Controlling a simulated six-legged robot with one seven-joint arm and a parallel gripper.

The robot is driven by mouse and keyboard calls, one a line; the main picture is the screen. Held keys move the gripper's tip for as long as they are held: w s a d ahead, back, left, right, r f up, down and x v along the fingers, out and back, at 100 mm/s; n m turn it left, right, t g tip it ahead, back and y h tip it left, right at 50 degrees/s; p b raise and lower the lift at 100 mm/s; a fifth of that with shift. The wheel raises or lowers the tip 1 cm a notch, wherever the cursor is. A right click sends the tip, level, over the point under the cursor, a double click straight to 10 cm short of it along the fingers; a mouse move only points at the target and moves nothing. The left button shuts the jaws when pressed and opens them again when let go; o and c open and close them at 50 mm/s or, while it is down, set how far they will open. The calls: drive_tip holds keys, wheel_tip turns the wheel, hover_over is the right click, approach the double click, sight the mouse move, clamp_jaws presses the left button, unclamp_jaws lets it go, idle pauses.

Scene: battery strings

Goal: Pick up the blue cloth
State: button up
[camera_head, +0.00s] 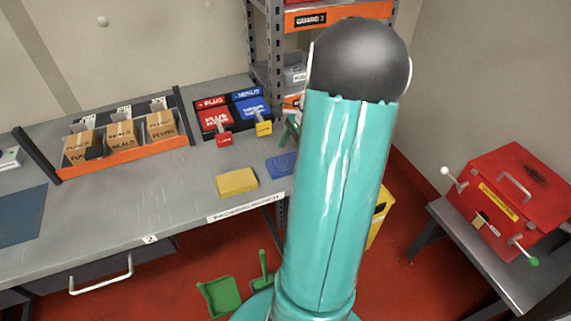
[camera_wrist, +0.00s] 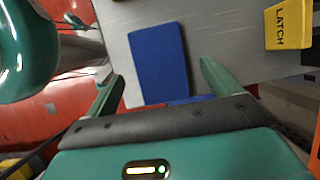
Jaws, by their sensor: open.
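The blue cloth (camera_head: 281,165) lies flat on the grey workbench (camera_head: 170,205) near its right end, partly hidden behind my teal arm in the head view. In the wrist view the blue cloth (camera_wrist: 160,62) is a dark blue rectangle lying ahead of my gripper (camera_wrist: 158,80). The gripper's two green fingers are spread wide apart with nothing held between them. The cloth shows between and beyond the fingers, and I cannot tell how high they are above it. In the head view the gripper is mostly hidden by my arm.
A yellow cloth (camera_head: 237,181) lies left of the blue one. Red and blue trays with tags (camera_head: 230,112) stand behind. An orange rack of boxes (camera_head: 120,150) is at the left. A yellow LATCH block (camera_wrist: 287,25) is at the wrist view's upper right. A shelf post (camera_head: 275,50) rises behind.

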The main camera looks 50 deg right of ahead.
drive_tip(key=x, duration=0.2)
drive_tip(key=shift+f, duration=0.3)
drive_tip(key=c, duration=1.1)
drive_tip(key=shift+r, duration=0.15)
drive_tip(key=shift+r, duration=0.55)
drive_tip(key=s+a+r, duration=0.2)
drive_tip(key=s+r, duration=0.2)
drive_tip(key=s+a+r, duration=0.2)
drive_tip(key=s+r, duration=0.1)
drive_tip(key=s, duration=0.1)
drive_tip(key=s+a+r, duration=0.1)
drive_tip(key=s+r, duration=0.3)
drive_tip(key=shift+s+a+r, duration=0.3)
drive_tip(key=shift+s+a, duration=0.1)
drive_tip(key=o, duration=0.3)
drive_tip(key=shift+c, duration=0.8)
